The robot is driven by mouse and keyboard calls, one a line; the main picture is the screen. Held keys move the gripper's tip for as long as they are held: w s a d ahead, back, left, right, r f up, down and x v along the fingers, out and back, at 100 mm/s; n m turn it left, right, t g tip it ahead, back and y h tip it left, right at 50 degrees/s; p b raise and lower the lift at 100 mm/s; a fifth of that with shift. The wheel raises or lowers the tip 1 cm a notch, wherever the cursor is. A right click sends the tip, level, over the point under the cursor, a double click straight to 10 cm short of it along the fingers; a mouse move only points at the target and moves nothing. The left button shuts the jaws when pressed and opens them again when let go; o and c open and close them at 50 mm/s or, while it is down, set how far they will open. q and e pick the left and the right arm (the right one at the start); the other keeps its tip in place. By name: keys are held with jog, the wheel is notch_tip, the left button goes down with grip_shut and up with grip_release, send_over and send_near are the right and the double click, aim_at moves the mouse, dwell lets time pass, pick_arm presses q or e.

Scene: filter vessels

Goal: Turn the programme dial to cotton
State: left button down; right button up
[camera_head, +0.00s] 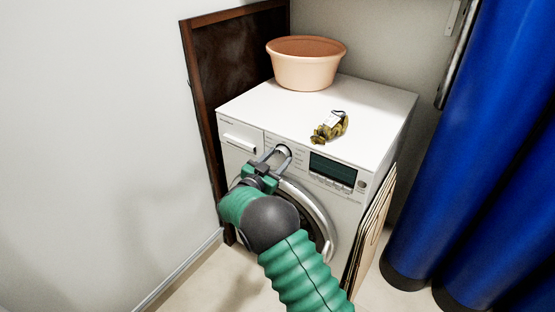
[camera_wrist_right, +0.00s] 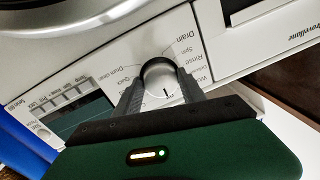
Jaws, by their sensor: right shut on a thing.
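The programme dial (camera_wrist_right: 162,77) is a round knob with a dark rim and a pale face on the washing machine's white panel (camera_head: 332,148). A short dark mark on its face points down in the wrist view, towards my gripper. Labels around it include Drain, Spin, Rinse and Drum clean; the word cotton is not legible. My right gripper (camera_head: 280,154) is shut on the dial, with one grey finger on each side; it also shows in the right wrist view (camera_wrist_right: 163,88). In the head view the fingers partly cover the dial. My left gripper is out of view.
A dark display (camera_head: 333,168) is right of the dial, a drawer (camera_head: 240,140) left. A peach basin (camera_head: 305,65) and a small yellow-brown bundle (camera_head: 329,127) sit on top.

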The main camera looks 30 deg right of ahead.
jog(key=shift+m, duration=0.3)
jog(key=shift+f+m+h+b, duration=0.15)
jog(key=shift+m+b, duration=0.5)
jog(key=shift+m, duration=0.6)
jog(key=shift+m+h+b, duration=0.15)
jog(key=shift+m+b, duration=0.45)
jog(key=shift+m, duration=0.65)
jog(key=o, duration=1.4)
jog(key=shift+c, duration=0.2)
jog(key=shift+a, duration=0.1)
